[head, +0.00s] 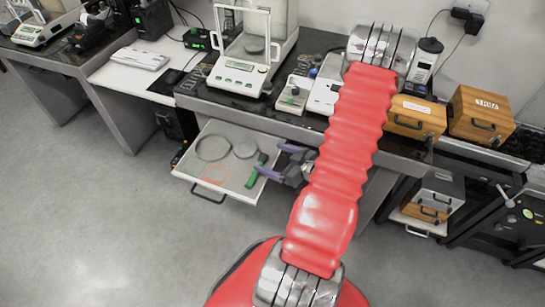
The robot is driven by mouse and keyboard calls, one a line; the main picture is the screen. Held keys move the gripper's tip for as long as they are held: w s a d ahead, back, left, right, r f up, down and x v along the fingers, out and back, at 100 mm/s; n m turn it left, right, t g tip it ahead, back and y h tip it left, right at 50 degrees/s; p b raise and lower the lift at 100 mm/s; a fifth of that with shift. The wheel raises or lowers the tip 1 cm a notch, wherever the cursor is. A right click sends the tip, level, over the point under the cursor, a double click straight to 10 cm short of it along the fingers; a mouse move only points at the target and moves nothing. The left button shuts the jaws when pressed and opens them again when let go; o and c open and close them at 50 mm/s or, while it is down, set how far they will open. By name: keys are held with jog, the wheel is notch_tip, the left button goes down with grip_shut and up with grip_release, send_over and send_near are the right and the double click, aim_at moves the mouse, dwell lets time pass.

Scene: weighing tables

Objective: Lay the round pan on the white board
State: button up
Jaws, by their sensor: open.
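A pulled-out white board or shallow drawer (205,181) sticks out below the black bench. Two round flat things lie on it: a larger grey one with a dark rim (213,148) and a smaller plain grey disc (245,149). I cannot tell which is the round pan; another round pan (254,45) sits inside the glass-sided balance. My gripper (268,159) has purple fingers, open and pointing left, at the board's right side. A green-handled tool (256,171) lies by the lower finger; I cannot tell whether they touch. The gap between the fingers looks empty.
The balance (240,72) and a small scale (294,94) stand on the bench (196,91) above the board. Wooden boxes (481,113) stand at the right. The floor in front is clear.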

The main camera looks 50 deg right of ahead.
dwell(0.6)
jog(key=w+d+r+n+g+h, duration=0.1)
jog(key=w+d+r+g+h, duration=0.2)
jog(key=w+r, duration=0.55)
jog(key=a+r+g+h, duration=0.25)
jog(key=a+r, duration=0.55)
jog(key=r, duration=0.4)
jog(key=s+a+r+y, duration=0.1)
jog(key=s+a+r, duration=0.3)
jog(key=a, duration=0.5)
jog(key=s+a+r+m+g+y, duration=0.1)
jog(key=s+a+r, duration=0.3)
jog(key=a, duration=0.5)
jog(key=s+a+r+g+y, duration=0.1)
jog(key=s+a+r+y, duration=0.2)
jog(key=s+a, duration=0.3)
jog(key=a, duration=0.3)
jog(key=shift+r, duration=0.4)
jog(key=shift+d+g, duration=0.1)
jog(key=shift+g, duration=0.15)
